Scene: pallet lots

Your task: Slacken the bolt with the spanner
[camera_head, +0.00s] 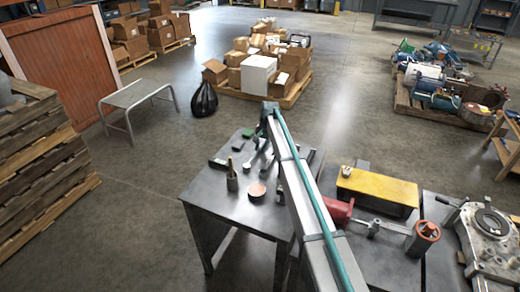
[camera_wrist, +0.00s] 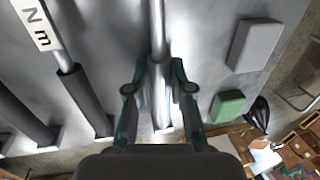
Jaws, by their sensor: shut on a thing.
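In the wrist view, my gripper (camera_wrist: 158,72) has its two teal fingers on either side of a slim silver shaft, taken to be the spanner (camera_wrist: 157,28). The fingers are closed on the shaft, which runs lengthwise between them over a grey tabletop. Both ends of the shaft are unclear, so its jaw cannot be made out. In the head view, my arm reaches across the bench and hides much of the tools near its far end. I cannot make out the bolt in either view.
Beside the shaft lie a dark-handled tool marked "Nm" (camera_wrist: 40,22), a grey block (camera_wrist: 256,45) and a green block (camera_wrist: 228,106). The grey bench (camera_head: 212,198) holds a cup of tools (camera_head: 232,180). A yellow box (camera_head: 377,190) and red-ended fitting (camera_head: 422,238) stand right of my arm.

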